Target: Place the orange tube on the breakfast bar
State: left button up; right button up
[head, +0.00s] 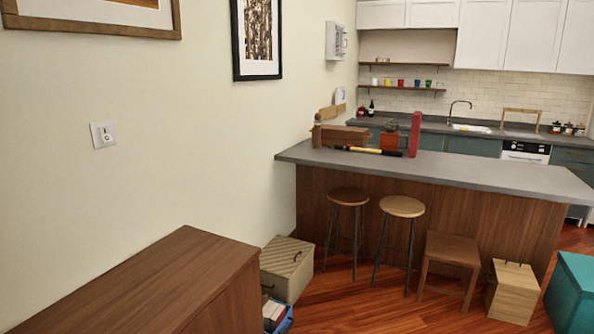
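The breakfast bar (490,175) has a grey top and a wood front and stands at the right, across the room. Several things stand at its left end: a brown wooden box (340,136), an orange block-like thing (390,141), a tall red thing (415,134) and a long yellow, black and red thing (372,151) lying flat. I cannot make out a thing that is clearly the orange tube. Neither of my grippers is in view.
A brown wooden cabinet (150,285) fills the lower left. Two round stools (402,207), a low wooden stool (452,249), wooden boxes (513,290) and a teal box (573,290) stand before the bar. The bar's right half is bare.

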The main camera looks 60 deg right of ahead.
aim_at(359, 154)
jog(key=i+l+z, duration=0.1)
jog(key=l+z, duration=0.3)
jog(key=i+l+z, duration=0.15)
jog(key=l+z, duration=0.3)
jog(key=i+l+z, duration=0.25)
jog(key=z, duration=0.15)
jog(key=i+l+z, duration=0.25)
jog(key=l+z, duration=0.15)
jog(key=i+l+z, duration=0.2)
jog(key=z, duration=0.25)
jog(key=i+z, duration=0.4)
jog(key=i, duration=0.5)
jog(key=i+l+u, duration=0.15)
jog(key=i, duration=0.35)
jog(key=i+l, duration=0.1)
jog(key=i, duration=0.4)
jog(key=u, duration=0.05)
